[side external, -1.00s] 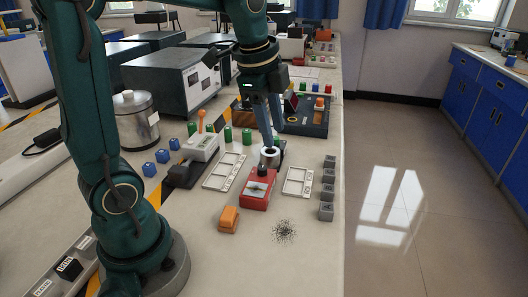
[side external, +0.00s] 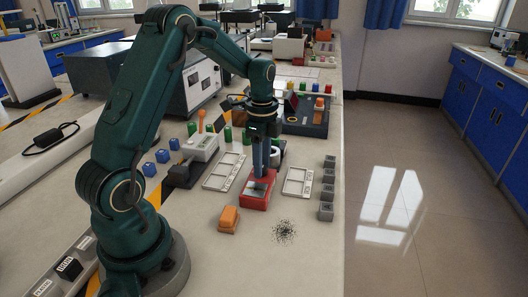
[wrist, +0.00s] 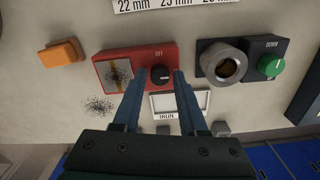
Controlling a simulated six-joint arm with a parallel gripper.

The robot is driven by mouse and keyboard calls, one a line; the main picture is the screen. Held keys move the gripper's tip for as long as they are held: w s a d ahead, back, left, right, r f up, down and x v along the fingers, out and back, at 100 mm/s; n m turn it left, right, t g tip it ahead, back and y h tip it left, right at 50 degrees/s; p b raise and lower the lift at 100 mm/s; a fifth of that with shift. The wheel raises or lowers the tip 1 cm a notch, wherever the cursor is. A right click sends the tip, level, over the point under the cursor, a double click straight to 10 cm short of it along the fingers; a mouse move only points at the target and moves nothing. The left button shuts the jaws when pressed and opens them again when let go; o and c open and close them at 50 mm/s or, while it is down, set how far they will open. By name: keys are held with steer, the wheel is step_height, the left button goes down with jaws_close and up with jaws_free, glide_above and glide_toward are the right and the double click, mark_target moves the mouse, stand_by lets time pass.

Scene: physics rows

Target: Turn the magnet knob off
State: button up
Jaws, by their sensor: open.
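The red magnet box (side external: 254,199) sits on the bench in the side view, below my gripper (side external: 261,174). In the wrist view the red box (wrist: 115,62) has a panel with dark specks on its left part and a black knob (wrist: 161,75) with a pale pointer line on its right part. A label above the knob appears to read OFF. My gripper (wrist: 158,79) is open, with its blue fingertips on either side of the knob. I cannot tell whether they touch it. The fingers hide the knob in the side view.
A grey ring device (wrist: 224,64) with a green knob (wrist: 270,65) stands right of the red box. An orange block (wrist: 62,53) and a patch of dark filings (wrist: 99,106) lie left. A white tray (side external: 297,181) lies right in the side view.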

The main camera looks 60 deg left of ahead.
steer(key=shift+f, duration=0.15)
jaws_close()
steer(key=shift+n, duration=0.4)
steer(key=n, duration=0.3)
steer(key=shift+n, duration=0.4)
steer(key=n, duration=1.3)
steer(key=shift+n, duration=0.3)
